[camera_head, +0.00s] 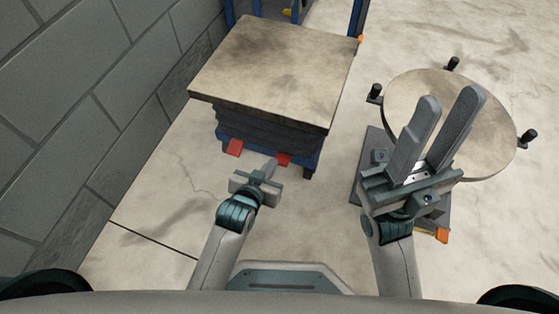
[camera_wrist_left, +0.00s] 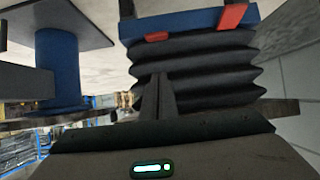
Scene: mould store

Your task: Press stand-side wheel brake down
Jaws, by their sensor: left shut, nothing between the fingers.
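The lift table has a worn square top (camera_head: 275,75), black bellows (camera_head: 262,128) and a blue base with two red wheel-brake pedals. The stand-side brake (camera_head: 284,159) is the right one in the head view; the other brake (camera_head: 234,147) is nearer the wall. My left gripper (camera_head: 270,165) is shut and empty, its tips close to the stand-side brake. The left wrist view appears upside down: the fingers (camera_wrist_left: 158,80) show just below the stand-side brake (camera_wrist_left: 157,37), with the other brake (camera_wrist_left: 232,16) to the right. I cannot tell whether they touch. My right gripper (camera_head: 451,98) is open and empty.
A round-topped stand (camera_head: 490,130) with black knobs is at the right, partly behind my right gripper. Its blue column (camera_wrist_left: 58,75) shows in the left wrist view. A grey block wall (camera_head: 75,110) runs along the left. The floor (camera_head: 165,205) in front of the lift table is clear.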

